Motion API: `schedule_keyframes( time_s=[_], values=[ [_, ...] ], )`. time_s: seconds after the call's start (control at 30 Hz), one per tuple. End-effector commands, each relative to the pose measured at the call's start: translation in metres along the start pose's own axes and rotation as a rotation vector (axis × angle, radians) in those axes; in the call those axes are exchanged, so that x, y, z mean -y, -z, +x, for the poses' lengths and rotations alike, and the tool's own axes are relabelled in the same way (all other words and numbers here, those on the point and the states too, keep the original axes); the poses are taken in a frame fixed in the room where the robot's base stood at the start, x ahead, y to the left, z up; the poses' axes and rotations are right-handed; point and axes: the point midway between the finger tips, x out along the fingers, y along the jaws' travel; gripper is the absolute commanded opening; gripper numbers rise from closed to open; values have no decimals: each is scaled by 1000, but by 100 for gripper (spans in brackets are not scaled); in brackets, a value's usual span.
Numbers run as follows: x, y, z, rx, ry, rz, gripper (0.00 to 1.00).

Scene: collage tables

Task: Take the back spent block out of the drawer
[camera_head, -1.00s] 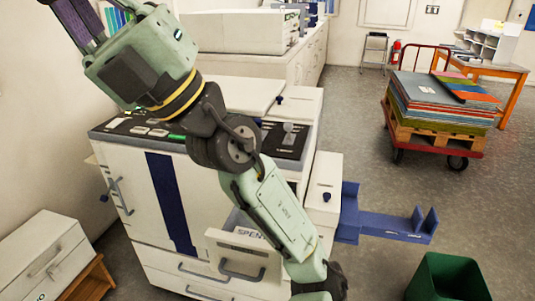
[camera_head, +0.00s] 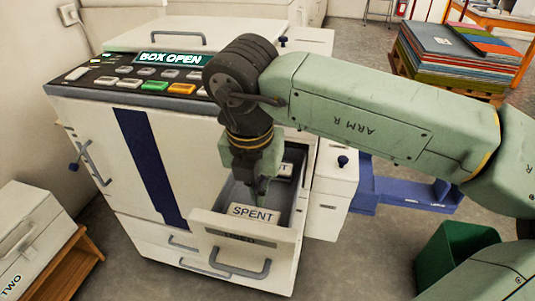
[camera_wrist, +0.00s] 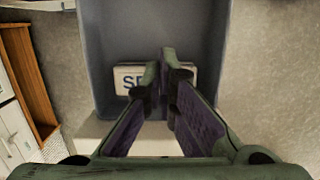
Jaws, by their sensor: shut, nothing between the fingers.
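The drawer (camera_head: 212,222) at the machine's lower front stands open. Inside, a front block marked SPENT (camera_head: 254,213) lies close behind the drawer front. The back spent block (camera_head: 286,169) lies deeper in, partly hidden behind my gripper. My gripper (camera_head: 261,192) points down into the drawer between the two blocks, shut and empty. In the wrist view my fingers (camera_wrist: 166,72) are together and cover part of a pale block (camera_wrist: 126,80) whose label starts with SP. I cannot tell there which of the two blocks it is, or whether my fingers touch it.
The machine's display (camera_head: 170,58) reads BOX OPEN. A green bin (camera_head: 450,255) stands on the floor at lower right. A wooden rack (camera_head: 65,265) stands at the left.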

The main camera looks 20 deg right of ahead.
Motion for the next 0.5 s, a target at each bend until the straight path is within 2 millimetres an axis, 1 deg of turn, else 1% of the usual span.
schedule_keyframes(
  time_s=[0.03, 0.17, 0.27, 0.37, 0.5],
  values=[
    [0, 2, 10, 1, 1, 0, 0],
    [0, -1, 11, 1, -1, 0, 0],
    [-1, -10, 10, 0, -2, -1, 0],
    [-1, -26, 12, -1, -2, -1, 0],
    [-2, -56, 16, -2, -4, -1, 0]
  ],
)
